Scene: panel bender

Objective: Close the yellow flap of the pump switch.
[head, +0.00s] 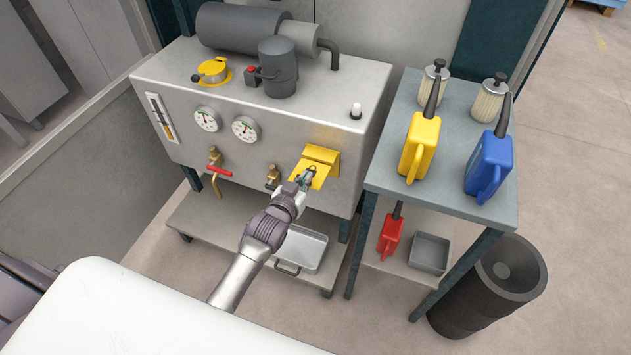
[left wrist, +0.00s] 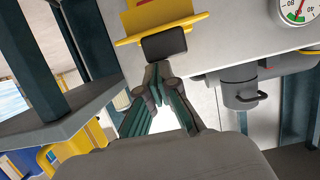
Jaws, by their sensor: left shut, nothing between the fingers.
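The pump switch is a yellow unit (head: 326,170) on the right part of the machine's grey front panel. Its yellow flap (head: 321,154) stands out from the panel, apparently open. In the left wrist view the flap (left wrist: 130,37) shows as a yellow plate at the top, edge towards the camera. My left gripper (head: 306,175) is shut and empty, right at the switch, and hides part of it. My right gripper is not in view.
Two gauges (head: 245,128) and a brass valve (head: 273,175) sit left of the switch. A side table (head: 385,150) on the right holds a yellow can (head: 420,147), a blue can (head: 489,163) and filters. A metal tray (head: 302,249) lies on the shelf below.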

